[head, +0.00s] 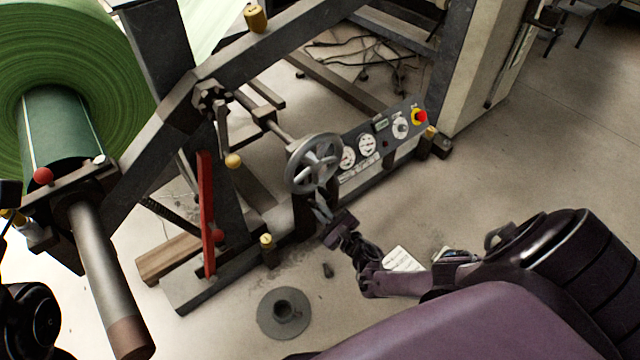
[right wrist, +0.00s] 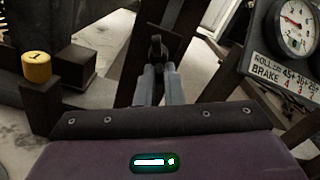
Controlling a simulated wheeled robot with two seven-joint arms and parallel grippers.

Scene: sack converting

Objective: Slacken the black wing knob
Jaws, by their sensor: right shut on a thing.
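The black wing knob (right wrist: 157,47) shows in the right wrist view as a small dark shape at the tips of my right gripper (right wrist: 159,70). The two grey fingers are shut on it, one on each side, in front of a dark upright post. In the head view my right gripper (head: 322,208) reaches in just below the grey handwheel (head: 314,163). The knob cannot be made out there. My left gripper is not in view.
A gauge panel (head: 384,147) with a red button stands right of the handwheel. A red lever (head: 207,215) and a green roll (head: 125,60) are at left. A grey flanged disc (head: 284,313) lies on the floor. A yellow cap (right wrist: 36,67) is left of the fingers.

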